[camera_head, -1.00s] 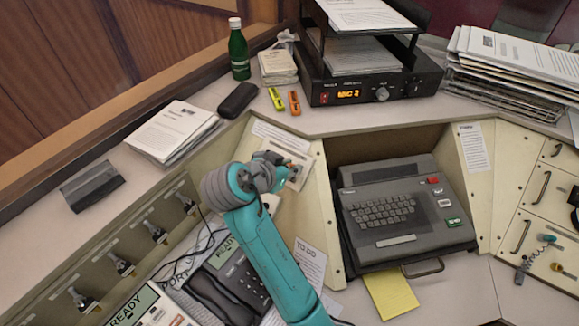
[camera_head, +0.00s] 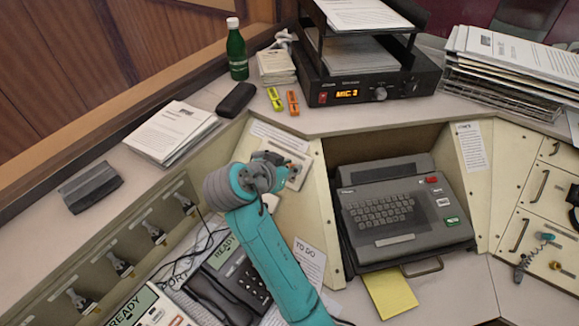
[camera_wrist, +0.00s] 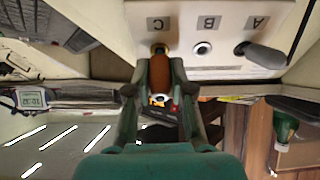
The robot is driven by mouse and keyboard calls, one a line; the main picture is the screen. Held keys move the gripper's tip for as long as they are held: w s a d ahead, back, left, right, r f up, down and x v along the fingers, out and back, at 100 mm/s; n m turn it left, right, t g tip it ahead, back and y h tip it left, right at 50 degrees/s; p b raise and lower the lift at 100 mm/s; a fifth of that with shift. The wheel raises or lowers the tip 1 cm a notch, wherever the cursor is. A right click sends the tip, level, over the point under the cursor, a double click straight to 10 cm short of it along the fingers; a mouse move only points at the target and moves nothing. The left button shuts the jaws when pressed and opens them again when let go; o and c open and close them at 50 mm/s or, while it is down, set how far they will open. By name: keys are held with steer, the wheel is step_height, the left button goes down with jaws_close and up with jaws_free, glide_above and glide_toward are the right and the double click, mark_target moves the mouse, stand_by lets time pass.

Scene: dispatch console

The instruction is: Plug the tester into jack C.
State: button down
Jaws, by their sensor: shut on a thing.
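In the wrist view, which is upside down, a pale jack panel (camera_wrist: 225,66) carries labels A, B and C. My gripper (camera_wrist: 160,88) is shut on the tester (camera_wrist: 160,72), an orange-brown handle. The tester points at jack C (camera_wrist: 157,47) and its far end meets or overlaps the hole there. I cannot tell how far in it is. Jack B (camera_wrist: 202,48) is an empty round hole. A dark grey plug (camera_wrist: 264,55) sits at jack A. In the head view my gripper (camera_head: 276,170) is at the panel (camera_head: 301,172), and the tester is mostly hidden.
A keyboard unit (camera_head: 402,205) stands right of the panel. A telephone (camera_head: 225,285) lies below left, near my arm. A radio (camera_head: 370,88), two markers and a green bottle (camera_head: 237,52) stand on the upper shelf. Several switches line the left wall.

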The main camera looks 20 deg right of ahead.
steer(key=shift+w+d+f, duration=0.25)
steer(key=shift+d+f, duration=0.1)
steer(key=shift+f, duration=0.1)
stand_by(1.6)
steer(key=shift+c, duration=2.3)
jaws_free()
steer(key=shift+w+d+r+v, duration=0.1)
steer(key=shift+r+v, duration=0.1)
steer(key=shift+v, duration=0.9)
steer(key=shift+w+d+r+v, duration=0.1)
steer(key=shift+r+v, duration=0.1)
steer(key=shift+v, duration=0.95)
steer(key=shift+w+d+r+v, duration=0.1)
steer(key=shift+d+r+v, duration=0.1)
steer(key=shift+v, duration=0.9)
steer(key=shift+s+a+r, duration=0.1)
steer(key=shift+s, duration=0.1)
